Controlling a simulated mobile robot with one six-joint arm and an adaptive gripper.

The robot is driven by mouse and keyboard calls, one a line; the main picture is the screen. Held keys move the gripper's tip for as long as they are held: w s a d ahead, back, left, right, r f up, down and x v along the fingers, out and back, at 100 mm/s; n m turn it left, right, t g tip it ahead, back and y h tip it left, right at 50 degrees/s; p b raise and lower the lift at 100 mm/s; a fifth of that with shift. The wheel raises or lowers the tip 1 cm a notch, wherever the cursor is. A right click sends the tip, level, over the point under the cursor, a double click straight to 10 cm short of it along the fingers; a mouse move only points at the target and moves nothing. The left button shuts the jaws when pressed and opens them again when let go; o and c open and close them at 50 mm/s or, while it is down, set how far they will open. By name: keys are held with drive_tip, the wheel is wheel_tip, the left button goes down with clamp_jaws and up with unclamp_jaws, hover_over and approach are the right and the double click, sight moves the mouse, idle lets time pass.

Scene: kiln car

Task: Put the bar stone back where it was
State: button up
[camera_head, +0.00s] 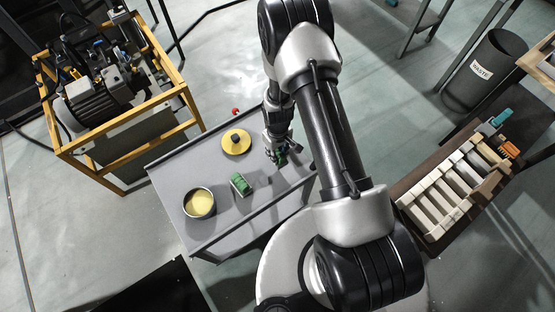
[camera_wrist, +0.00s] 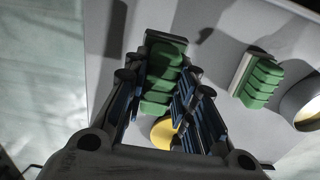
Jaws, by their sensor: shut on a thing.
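My gripper (camera_head: 279,155) is over the right part of the grey table (camera_head: 221,215). It is shut on a green ridged block (camera_wrist: 163,78), which shows between the fingers in the wrist view (camera_wrist: 165,72). In the head view the fingers mostly hide this block. A second green ridged block with a pale base (camera_head: 241,184) lies on the table, left of my gripper; it also shows in the wrist view (camera_wrist: 257,78). I cannot tell from its look which block is the bar stone. Whether the held block touches the table is unclear.
A round pan with yellow contents (camera_head: 200,203) and a yellow disc with a dark knob (camera_head: 237,142) stand on the table. A yellow-framed machine (camera_head: 115,110) is at left. A rack of pale bars (camera_head: 450,195) and a waste bin (camera_head: 484,72) are at right.

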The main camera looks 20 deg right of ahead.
drive_tip(key=shift+f+b, duration=0.65)
drive_tip(key=shift+f, duration=1.55)
drive_tip(key=shift+f, duration=0.2)
drive_tip(key=o, duration=1)
drive_tip(key=shift+o, duration=0.2)
drive_tip(key=shift+r, duration=0.1)
